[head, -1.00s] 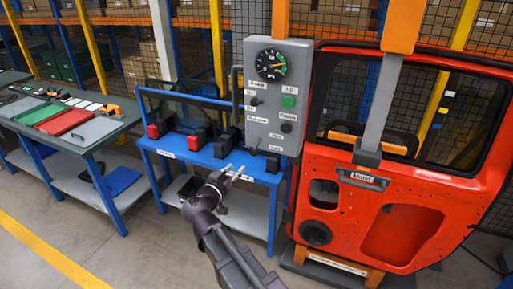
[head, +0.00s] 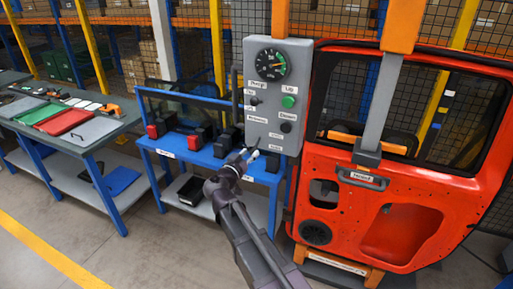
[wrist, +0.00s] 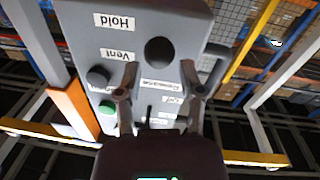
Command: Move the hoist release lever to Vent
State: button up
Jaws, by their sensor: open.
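The grey hoist control box (head: 262,112) stands upright at the middle in the head view. In the wrist view the box face (wrist: 150,20) appears upside down, with the Vent label (wrist: 117,54) and the Hold label (wrist: 113,20) side by side with a dark round knob (wrist: 160,50), which looks like the release lever's end. Which label the lever sits at I cannot tell. My gripper (head: 249,156) is open in front of the box's lower part. In the wrist view my gripper's fingertips (wrist: 158,78) are spread, with the knob between and a little beyond them. Contact cannot be seen.
A green button (head: 288,102) and a black knob (head: 286,127) are on the box, beneath a gauge (head: 270,64). A blue bench (head: 205,158) with several dark blocks stands left. An orange-red door (head: 335,220) hangs close on the right.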

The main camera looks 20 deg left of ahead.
aim_at(252, 151)
jog(key=shift+w+d, duration=0.2)
jog(key=shift+w, duration=1)
jog(key=shift+w+d, duration=0.15)
jog(key=shift+w, duration=1)
grip_shut()
